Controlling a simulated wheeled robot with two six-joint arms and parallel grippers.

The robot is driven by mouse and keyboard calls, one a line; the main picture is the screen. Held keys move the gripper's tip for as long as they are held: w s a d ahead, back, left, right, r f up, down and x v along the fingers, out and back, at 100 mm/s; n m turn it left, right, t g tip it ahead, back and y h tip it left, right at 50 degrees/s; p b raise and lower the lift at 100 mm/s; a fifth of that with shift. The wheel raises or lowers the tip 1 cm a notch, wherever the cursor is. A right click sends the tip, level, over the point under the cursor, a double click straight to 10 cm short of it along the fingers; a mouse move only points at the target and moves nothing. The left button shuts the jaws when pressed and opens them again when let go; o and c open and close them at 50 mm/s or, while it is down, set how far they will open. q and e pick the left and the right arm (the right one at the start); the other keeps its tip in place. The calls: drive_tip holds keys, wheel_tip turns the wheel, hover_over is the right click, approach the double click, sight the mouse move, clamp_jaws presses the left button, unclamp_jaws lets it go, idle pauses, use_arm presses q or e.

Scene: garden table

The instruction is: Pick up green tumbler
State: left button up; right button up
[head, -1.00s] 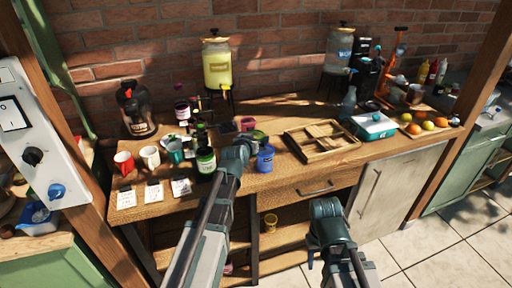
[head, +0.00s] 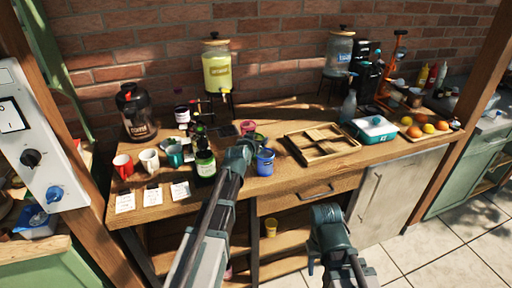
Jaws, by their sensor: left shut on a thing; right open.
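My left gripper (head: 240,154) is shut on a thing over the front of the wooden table. Its own body hides what it holds, so I cannot make out a green tumbler in its jaws. A blue tumbler (head: 265,162) stands just right of it, and a pink tumbler (head: 248,127) stands behind it. A teal-green cup (head: 174,156) stands further left, beside a white mug (head: 149,161) and a red mug (head: 123,167). My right gripper (head: 327,214) is open in front of the table; its fingertips are hard to see.
A wooden divided tray (head: 342,149), a teal-and-white box (head: 373,130) and a fruit board (head: 444,138) lie to the right. Paper cards (head: 152,197) lie at the front left.

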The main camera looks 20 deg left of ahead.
use_arm(q)
drive_tip(key=shift+r, duration=0.1)
wheel_tip(320, 180, up, 10)
drive_tip(key=p, duration=1)
